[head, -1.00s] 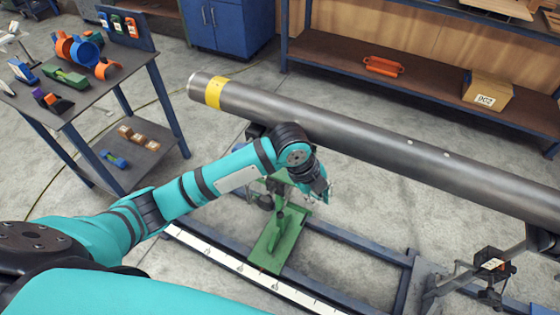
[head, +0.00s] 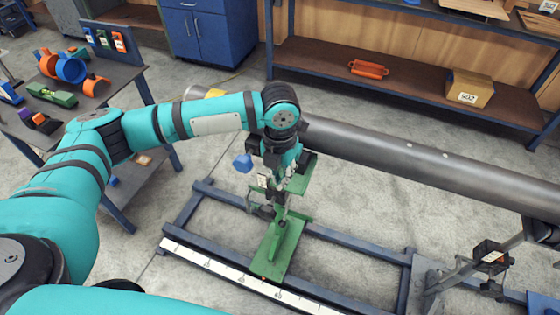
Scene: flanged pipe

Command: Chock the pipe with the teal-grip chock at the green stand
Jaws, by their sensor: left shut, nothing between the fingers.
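The grey steel pipe (head: 400,157) runs from centre-left to the right edge, and my left arm covers part of its left end. The green stand (head: 277,247) stands under the pipe's left part on a blue frame. Its green upper plate (head: 299,184) shows beside my wrist, with a dark block (head: 308,160) against the pipe. My left gripper (head: 274,192) is shut and empty, pointing down in front of the stand. A blue knob-like part (head: 242,163) shows left of my wrist. I cannot make out a teal-grip chock. My right gripper is out of view.
A side table (head: 95,112) at the left holds orange and blue rings, a green piece (head: 52,95) and a dark block with purple and orange (head: 40,121). A shelf behind holds an orange handle (head: 368,68) and a box (head: 469,88). A scale rail (head: 250,282) crosses in front.

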